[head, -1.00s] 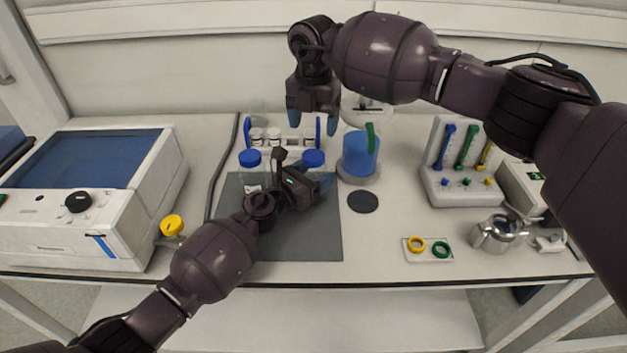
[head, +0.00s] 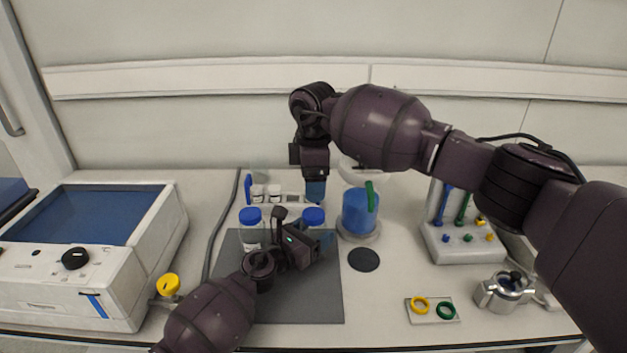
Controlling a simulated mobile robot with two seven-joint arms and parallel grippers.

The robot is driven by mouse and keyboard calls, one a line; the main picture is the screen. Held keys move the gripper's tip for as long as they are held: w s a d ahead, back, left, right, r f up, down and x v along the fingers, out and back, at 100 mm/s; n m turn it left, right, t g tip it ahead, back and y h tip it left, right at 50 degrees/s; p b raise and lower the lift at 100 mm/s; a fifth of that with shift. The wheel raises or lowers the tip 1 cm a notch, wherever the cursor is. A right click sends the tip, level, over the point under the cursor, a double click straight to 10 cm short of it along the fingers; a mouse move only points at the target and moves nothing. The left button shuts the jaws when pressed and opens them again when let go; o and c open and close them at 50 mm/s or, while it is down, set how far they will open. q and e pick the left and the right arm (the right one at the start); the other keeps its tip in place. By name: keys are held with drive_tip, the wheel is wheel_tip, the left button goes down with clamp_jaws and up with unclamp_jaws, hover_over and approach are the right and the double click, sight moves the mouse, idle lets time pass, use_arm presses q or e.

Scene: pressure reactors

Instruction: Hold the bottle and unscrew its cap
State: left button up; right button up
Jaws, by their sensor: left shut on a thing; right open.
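Two bottles with blue caps stand on the dark grey mat (head: 290,300). My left gripper (head: 318,240) is shut on the right-hand bottle, from its near side, and hides most of its body. That bottle's blue cap (head: 313,216) shows above the gripper. The other bottle (head: 250,234) stands free to the left. My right gripper (head: 315,192) points down just above the held bottle's cap, open and empty. It is seen edge-on, so the gap between its fingers is hidden. It looks apart from the cap.
A blue vessel (head: 358,212) and a black disc (head: 363,260) are to the right. A white plate with yellow and green rings (head: 432,310) lies near the front. A large white device (head: 75,285) fills the left.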

sight(314, 213)
drive_tip(key=shift+m, duration=0.5)
drive_tip(key=shift+f, duration=4)
